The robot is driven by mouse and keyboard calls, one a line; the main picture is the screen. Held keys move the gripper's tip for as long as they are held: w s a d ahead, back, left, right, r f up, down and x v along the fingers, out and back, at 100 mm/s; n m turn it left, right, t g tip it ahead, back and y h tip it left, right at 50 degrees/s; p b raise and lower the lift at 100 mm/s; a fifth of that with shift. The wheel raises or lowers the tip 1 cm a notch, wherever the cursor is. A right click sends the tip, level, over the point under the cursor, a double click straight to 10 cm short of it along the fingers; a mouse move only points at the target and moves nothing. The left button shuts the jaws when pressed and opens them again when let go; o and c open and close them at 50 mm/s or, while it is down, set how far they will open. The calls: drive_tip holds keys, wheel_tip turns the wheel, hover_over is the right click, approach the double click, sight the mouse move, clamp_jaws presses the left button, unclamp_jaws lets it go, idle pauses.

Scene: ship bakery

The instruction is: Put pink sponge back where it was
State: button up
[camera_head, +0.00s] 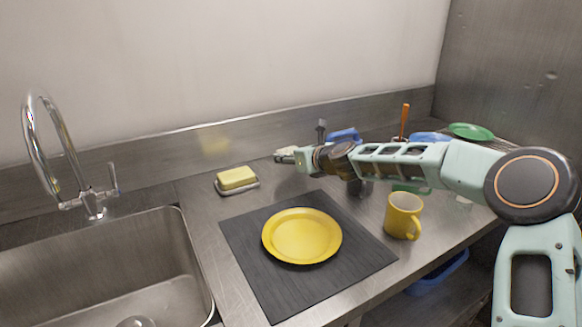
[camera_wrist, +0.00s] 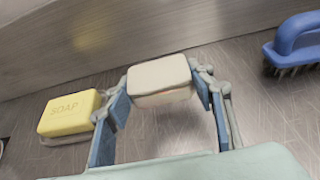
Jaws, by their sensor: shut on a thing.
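A pale, pinkish-cream block, which I take to be the pink sponge (camera_wrist: 160,76), sits between the blue finger pads of my gripper (camera_wrist: 161,88) in the wrist view. My gripper is shut on it from both sides. In the head view my gripper (camera_head: 287,155) is over the back of the counter, right of the yellow soap (camera_head: 237,177). The block is small and hard to make out there. I cannot tell whether it touches the counter.
The soap, marked SOAP, lies on a small dish (camera_head: 222,191) left of my gripper. A blue brush (camera_wrist: 298,38) is to the right. In front are a dark mat (camera_head: 250,265) with a yellow plate (camera_head: 302,236) and a yellow mug (camera_head: 403,215). A sink (camera_head: 185,260) is at left.

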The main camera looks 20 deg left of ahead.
sight(291, 173)
drive_tip(key=shift+w+f, duration=0.3)
drive_tip(key=shift+f, duration=0.1)
drive_tip(key=f, duration=0.3)
drive_tip(key=shift+w+a+f+b, duration=0.1)
drive_tip(key=shift+w+f+b, duration=0.15)
drive_tip(key=shift+f+b, duration=0.05)
drive_tip(key=shift+f+b, duration=0.3)
drive_tip(key=shift+b, duration=0.1)
drive_tip(key=o, duration=0.7)
drive_tip(key=shift+r, duration=0.1)
